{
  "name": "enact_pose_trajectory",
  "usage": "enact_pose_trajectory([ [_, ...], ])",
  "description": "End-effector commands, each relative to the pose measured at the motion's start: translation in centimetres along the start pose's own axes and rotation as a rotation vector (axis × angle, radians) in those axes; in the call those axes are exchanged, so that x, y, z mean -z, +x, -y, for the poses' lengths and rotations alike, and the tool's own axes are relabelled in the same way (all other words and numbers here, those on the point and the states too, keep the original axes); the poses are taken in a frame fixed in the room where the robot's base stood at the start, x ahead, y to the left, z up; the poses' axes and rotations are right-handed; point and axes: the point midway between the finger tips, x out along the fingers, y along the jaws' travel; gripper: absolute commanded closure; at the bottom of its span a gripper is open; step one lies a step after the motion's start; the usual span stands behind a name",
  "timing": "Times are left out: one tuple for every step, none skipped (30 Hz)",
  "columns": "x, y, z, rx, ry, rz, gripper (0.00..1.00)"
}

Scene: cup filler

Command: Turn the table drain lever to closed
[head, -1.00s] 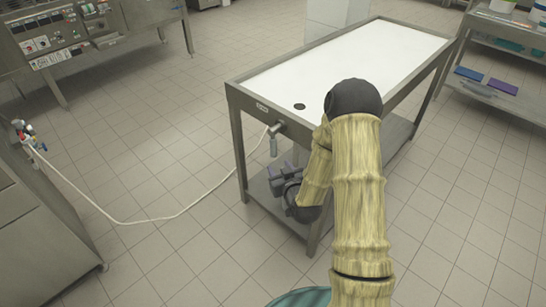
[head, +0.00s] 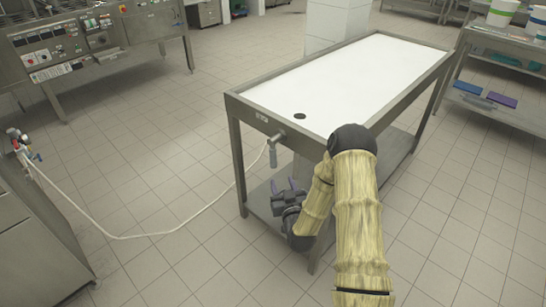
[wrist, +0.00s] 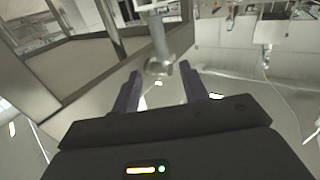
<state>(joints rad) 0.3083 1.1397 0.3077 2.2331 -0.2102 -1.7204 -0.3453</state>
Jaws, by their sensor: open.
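The steel table (head: 232,108) has a white top with a dark drain hole (head: 300,116). The drain lever (head: 272,154) is a grey metal handle at the table's near left end, hanging down from a short pipe under the rim. In the wrist view the lever (wrist: 158,40) hangs ahead with its rounded lower end near the gap between my fingers. My gripper (head: 284,184) is open and empty, with two dark purple fingers pointing up just below the lever. The wrist view shows the fingers apart (wrist: 160,88), with nothing gripped.
A white hose (head: 150,233) runs from the lever's area across the floor to a steel unit (head: 35,240) at left. The table's lower shelf (head: 258,204) and legs are close to my gripper. A shelf rack (head: 505,105) stands at right.

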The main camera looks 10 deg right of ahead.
Motion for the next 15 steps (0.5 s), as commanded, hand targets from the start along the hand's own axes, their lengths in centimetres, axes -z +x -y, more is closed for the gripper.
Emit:
enact_pose_trajectory([
  [0.1, 0.9, 0.0, -0.001, 0.0, -0.004, 0.56],
  [0.1, 1.4, -0.1, -0.001, 0.0, -0.004, 0.56],
  [0.1, 2.1, -0.1, -0.002, -0.001, -0.004, 0.56],
  [0.1, 2.6, -0.1, -0.001, -0.001, -0.003, 0.56],
  [0.1, 3.2, -0.1, -0.002, -0.001, -0.004, 0.56],
  [0.1, 3.8, 0.0, -0.001, 0.0, -0.003, 0.56],
  [0.0, 4.3, 0.0, -0.001, 0.0, -0.003, 0.56],
  [0.0, 4.8, 0.0, 0.0, 0.0, -0.003, 0.56],
  [0.1, 5.5, 0.0, 0.0, 0.0, -0.003, 0.56],
  [0.1, 6.0, 0.0, -0.001, 0.0, -0.004, 0.56],
  [0.1, 6.5, 0.0, 0.0, 0.0, -0.003, 0.56],
  [0.0, 7.1, 0.0, -0.001, 0.0, -0.003, 0.56],
  [0.0, 7.6, 0.0, 0.0, 0.0, -0.002, 0.56],
  [0.0, 8.1, 0.0, -0.001, -0.001, -0.003, 0.56],
  [0.0, 8.7, 0.0, 0.0, 0.0, -0.001, 0.56],
])
